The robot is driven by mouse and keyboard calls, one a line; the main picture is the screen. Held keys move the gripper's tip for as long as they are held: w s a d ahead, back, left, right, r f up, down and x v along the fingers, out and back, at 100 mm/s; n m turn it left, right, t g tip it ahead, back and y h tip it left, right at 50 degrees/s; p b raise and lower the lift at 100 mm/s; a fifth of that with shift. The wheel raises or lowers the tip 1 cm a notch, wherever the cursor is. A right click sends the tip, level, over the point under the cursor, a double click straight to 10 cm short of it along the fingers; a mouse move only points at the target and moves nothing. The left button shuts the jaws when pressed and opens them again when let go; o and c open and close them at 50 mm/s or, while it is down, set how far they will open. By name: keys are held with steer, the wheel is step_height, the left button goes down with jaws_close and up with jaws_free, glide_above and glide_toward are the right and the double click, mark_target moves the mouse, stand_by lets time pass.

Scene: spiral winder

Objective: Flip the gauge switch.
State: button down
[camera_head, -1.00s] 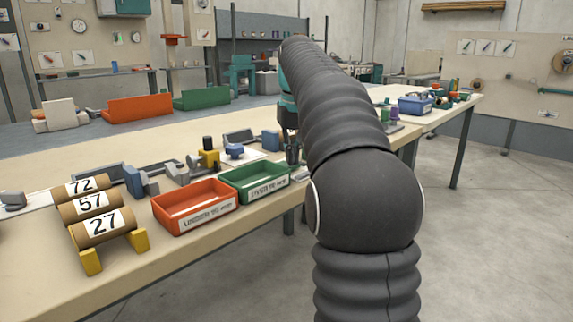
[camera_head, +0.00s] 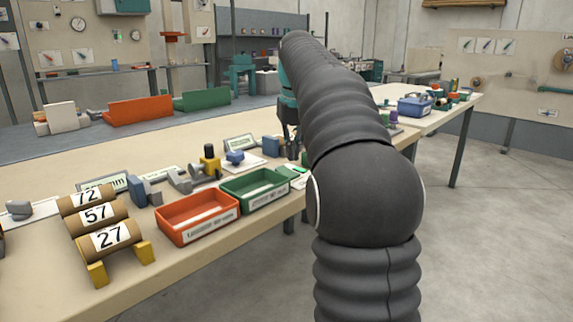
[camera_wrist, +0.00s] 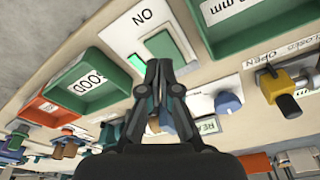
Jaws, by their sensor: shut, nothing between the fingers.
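The gauge switch shows in the wrist view as a green rocker (camera_wrist: 168,50) on a white plate (camera_wrist: 135,35) marked ON, upside down here. A small green lamp (camera_wrist: 137,62) glows beside the rocker. My gripper (camera_wrist: 160,66) is shut and empty. Its fingertips appear at the near edge of the rocker; I cannot tell whether they touch it. In the head view my gripper (camera_head: 291,152) is low over the bench, partly behind my arm. A green patch of the switch (camera_head: 299,169) shows beside the green tray. Pale gauge displays (camera_head: 240,143) are lit, one reading in mm (camera_head: 103,184).
An orange tray (camera_head: 197,218) and a green tray (camera_head: 255,188) stand at the bench's front edge. Numbered cores (camera_head: 110,238) lie on a rack at left.

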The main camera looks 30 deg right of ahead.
mark_target(291, 176)
steer(key=shift+r+p, duration=0.45)
steer(key=shift+r, duration=1.3)
steer(key=shift+s+a, duration=0.3)
steer(key=shift+a, duration=0.05)
steer(key=shift+n+t, duration=0.3)
steer(key=shift+t, duration=0.3)
steer(key=s+a, duration=0.2)
steer(key=s+a+f, duration=0.1)
steer(key=s+a, duration=0.1)
steer(key=s+a+f, duration=0.1)
steer(key=s+a, duration=0.1)
steer(key=s, duration=0.1)
steer(key=shift+a, duration=0.2)
steer(key=s+a+f+t, duration=0.1)
steer(key=s+a+f, duration=0.2)
steer(key=s+f, duration=0.3)
steer(key=s+a+f+n, duration=0.1)
steer(key=s+a+f, duration=0.2)
steer(key=s+f, duration=0.4)
steer(key=s+a+f+t, duration=0.1)
steer(key=s+a+f, duration=0.2)
steer(key=s+f, duration=0.3)
steer(key=shift+s+a+f+t, duration=0.15)
steer(key=shift+s+a+t, duration=0.15)
steer(key=shift+s, duration=0.4)
